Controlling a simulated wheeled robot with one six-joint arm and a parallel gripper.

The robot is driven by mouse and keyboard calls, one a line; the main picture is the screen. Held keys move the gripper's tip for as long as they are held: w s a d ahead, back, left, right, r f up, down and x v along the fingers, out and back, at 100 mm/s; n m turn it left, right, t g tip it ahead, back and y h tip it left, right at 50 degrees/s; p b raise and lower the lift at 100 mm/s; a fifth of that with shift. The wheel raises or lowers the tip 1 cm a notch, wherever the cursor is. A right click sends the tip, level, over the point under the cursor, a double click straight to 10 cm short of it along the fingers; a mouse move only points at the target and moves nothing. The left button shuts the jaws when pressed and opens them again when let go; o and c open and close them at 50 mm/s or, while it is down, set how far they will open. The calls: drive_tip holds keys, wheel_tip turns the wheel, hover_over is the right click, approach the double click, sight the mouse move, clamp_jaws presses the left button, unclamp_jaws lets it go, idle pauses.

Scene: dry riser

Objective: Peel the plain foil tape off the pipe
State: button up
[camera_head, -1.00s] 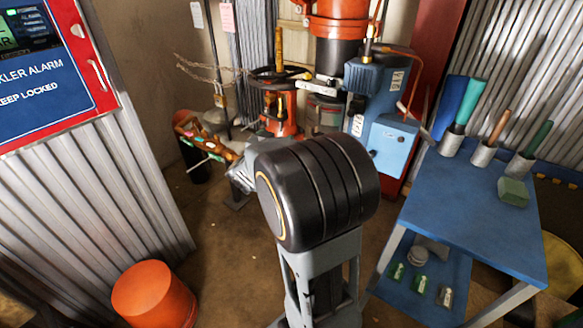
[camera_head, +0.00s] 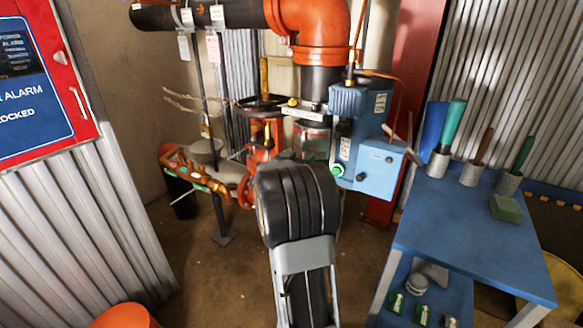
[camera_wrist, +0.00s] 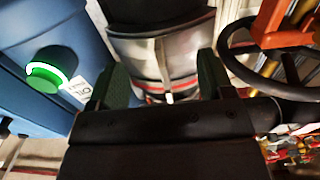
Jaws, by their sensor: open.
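My gripper (camera_wrist: 163,78) is open in the wrist view, with a green-padded finger on each side. Between and beyond the fingers is a silvery, foil-like wrap (camera_wrist: 172,58) on the upright pipe, with a dark band above it and a thin red line across its lower part. A small pale strip shows low between the fingers. I cannot tell whether a finger touches the wrap. In the head view the pipe (camera_head: 320,82) runs down from an orange elbow (camera_head: 312,25). My arm hides the gripper and part of the pipe there.
A blue box (camera_head: 377,160) with a green button (camera_head: 337,170) stands right of the pipe. A valve handwheel (camera_head: 268,108) is at its left. A blue table (camera_head: 470,230) with tools in cups stands at right. An orange bucket (camera_head: 124,317) is at lower left.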

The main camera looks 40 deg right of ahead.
drive_tip(key=shift+x, duration=1.2)
drive_tip(key=shift+c, duration=0.2)
clamp_jaws()
drive_tip(key=shift+a, duration=0.2)
drive_tip(key=shift+v, duration=0.85)
drive_tip(key=shift+p+v, duration=0.3)
drive_tip(key=shift+v, duration=1.2)
drive_tip(key=shift+p+v, duration=0.5)
drive_tip(key=shift+v, duration=2.45)
